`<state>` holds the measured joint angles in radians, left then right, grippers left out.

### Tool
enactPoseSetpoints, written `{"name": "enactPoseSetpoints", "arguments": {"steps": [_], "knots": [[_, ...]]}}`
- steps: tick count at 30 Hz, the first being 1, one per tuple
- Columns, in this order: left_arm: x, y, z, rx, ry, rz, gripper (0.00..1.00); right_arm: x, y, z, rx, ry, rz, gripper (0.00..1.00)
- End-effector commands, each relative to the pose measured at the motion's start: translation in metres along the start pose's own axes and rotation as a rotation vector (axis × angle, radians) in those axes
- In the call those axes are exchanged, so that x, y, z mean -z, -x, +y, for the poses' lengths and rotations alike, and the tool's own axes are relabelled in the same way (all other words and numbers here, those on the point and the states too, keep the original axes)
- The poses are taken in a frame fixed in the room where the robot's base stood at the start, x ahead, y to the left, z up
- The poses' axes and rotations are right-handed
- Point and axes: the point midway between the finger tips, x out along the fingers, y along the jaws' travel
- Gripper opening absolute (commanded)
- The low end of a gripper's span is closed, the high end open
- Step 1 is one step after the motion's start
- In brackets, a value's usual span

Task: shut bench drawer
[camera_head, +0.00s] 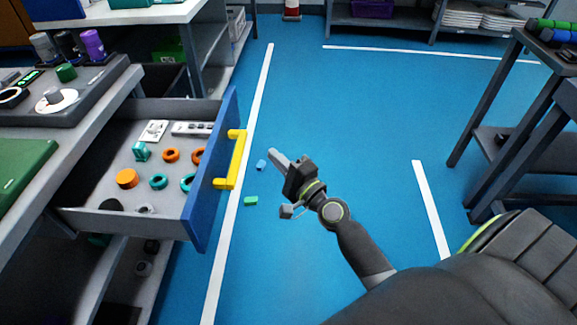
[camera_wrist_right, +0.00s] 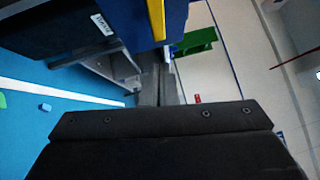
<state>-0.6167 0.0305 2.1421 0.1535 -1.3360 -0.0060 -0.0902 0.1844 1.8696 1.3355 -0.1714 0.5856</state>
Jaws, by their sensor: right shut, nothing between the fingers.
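The bench drawer (camera_head: 125,215) is pulled out from the grey bench at the left of the head view. Its blue front panel (camera_head: 207,190) carries a yellow handle (camera_head: 234,162). My right gripper (camera_head: 275,156) is to the right of the handle, apart from it, shut and empty. In the right wrist view, the blue front (camera_wrist_right: 176,20) and part of the yellow handle (camera_wrist_right: 156,18) show at the top, beyond the gripper (camera_wrist_right: 170,92). My left gripper is not in view.
The drawer holds orange rings (camera_head: 171,155), teal rings (camera_head: 158,181) and other small parts. A blue block (camera_head: 261,165) and a green block (camera_head: 251,201) lie on the floor. A dark cart (camera_head: 490,150) stands at the right. The blue floor between is mostly clear.

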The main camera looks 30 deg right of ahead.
Motion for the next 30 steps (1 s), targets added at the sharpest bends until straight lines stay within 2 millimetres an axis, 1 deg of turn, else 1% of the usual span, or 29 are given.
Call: {"name": "enactPoseSetpoints", "arguments": {"steps": [1, 3, 10, 15, 30], "knots": [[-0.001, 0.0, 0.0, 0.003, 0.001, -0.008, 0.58, -0.001, -0.011, -0.002, 0.001, -0.001, 0.0, 0.0], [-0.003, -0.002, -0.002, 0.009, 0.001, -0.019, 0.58, -0.001, -0.024, -0.002, 0.001, -0.001, -0.001, 0.0], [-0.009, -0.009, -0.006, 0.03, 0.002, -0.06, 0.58, -0.022, -0.045, -0.001, 0.0, -0.002, 0.001, 0.0], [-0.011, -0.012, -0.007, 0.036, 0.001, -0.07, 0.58, -0.028, -0.051, 0.0, 0.0, -0.001, 0.0, 0.0], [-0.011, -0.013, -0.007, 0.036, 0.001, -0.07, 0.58, -0.031, -0.053, 0.001, 0.0, 0.0, 0.0, 0.0]]}}
